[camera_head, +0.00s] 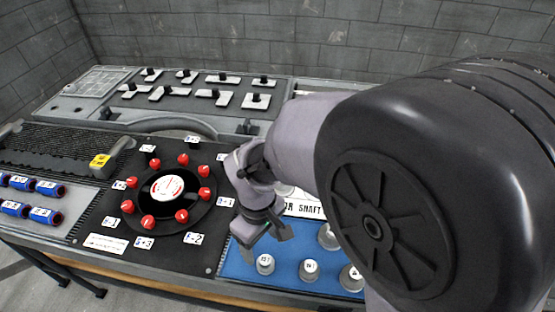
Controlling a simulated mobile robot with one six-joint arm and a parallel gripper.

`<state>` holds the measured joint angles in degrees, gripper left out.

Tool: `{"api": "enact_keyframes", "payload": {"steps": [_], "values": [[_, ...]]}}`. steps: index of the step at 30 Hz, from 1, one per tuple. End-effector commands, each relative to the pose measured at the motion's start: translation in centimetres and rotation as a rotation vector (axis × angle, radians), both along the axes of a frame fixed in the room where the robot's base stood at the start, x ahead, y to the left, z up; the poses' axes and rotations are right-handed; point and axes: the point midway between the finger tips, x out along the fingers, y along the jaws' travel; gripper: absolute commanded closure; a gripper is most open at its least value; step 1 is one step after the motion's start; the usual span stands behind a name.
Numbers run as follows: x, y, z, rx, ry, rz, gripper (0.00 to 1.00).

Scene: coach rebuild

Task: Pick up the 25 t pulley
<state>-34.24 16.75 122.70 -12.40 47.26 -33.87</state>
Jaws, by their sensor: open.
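Several grey metal pulleys stand on a blue mat (236,266) at the front right of the bench. One pulley (265,262) is at the front left, one (309,269) is right of it, one (350,278) is further right, and one (327,237) is behind. Their tops carry small labels that are too small to read surely, so I cannot tell which is the 25 t pulley. My gripper (264,238) is open above the left part of the mat, behind the front-left pulley. No pulley shows between its fingers. My arm hides the mat's right and back parts.
A black dial plate with red knobs (168,188) lies left of the mat. Blue cylinders (30,210) lie at the far left. A panel of black-knobbed levers (190,88) stands behind.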

Motion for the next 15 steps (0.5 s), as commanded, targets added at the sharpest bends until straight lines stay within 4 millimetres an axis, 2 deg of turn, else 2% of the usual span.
{"api": "enact_keyframes", "payload": {"steps": [1, 3, 8, 15], "values": [[0.0, 0.0, -1.7, 0.000, 0.001, -0.001, 0.33], [-0.1, 0.0, -2.8, 0.000, 0.001, -0.001, 0.33], [-0.1, -0.1, -4.0, 0.001, -0.001, -0.002, 0.33], [-0.7, -0.6, -8.6, 0.000, 0.001, -0.003, 0.33]]}}
